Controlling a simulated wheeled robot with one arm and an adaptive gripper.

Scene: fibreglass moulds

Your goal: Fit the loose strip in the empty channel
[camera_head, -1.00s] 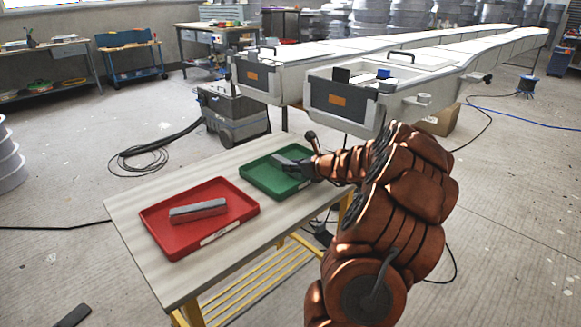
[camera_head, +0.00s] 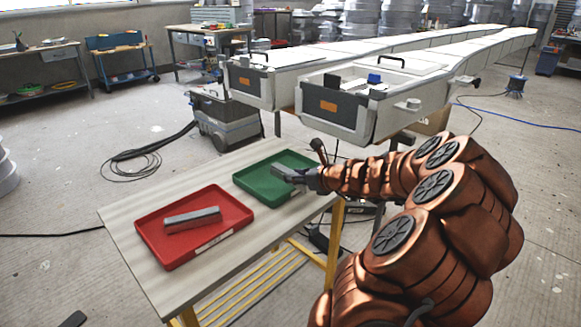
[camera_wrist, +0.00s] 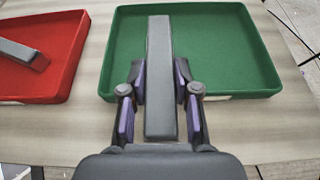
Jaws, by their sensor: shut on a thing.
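A dark grey strip (camera_wrist: 160,50) is between the two fingers of my gripper (camera_wrist: 160,84) in the wrist view. It points away from me over the green tray (camera_wrist: 262,60). My gripper (camera_head: 288,173) is shut on it at the green tray (camera_head: 248,190) in the head view. Whether the strip touches the tray floor I cannot tell. A second grey strip (camera_head: 192,218) lies in the red tray (camera_head: 165,258) to the left. I cannot make out an empty channel.
Both trays stand on a small table (camera_head: 130,215) with yellow legs. A second mould (camera_head: 250,80) lies behind the near one. A grey vacuum unit (camera_head: 225,120) with a hose stands behind the table. Cables cross the floor at the right.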

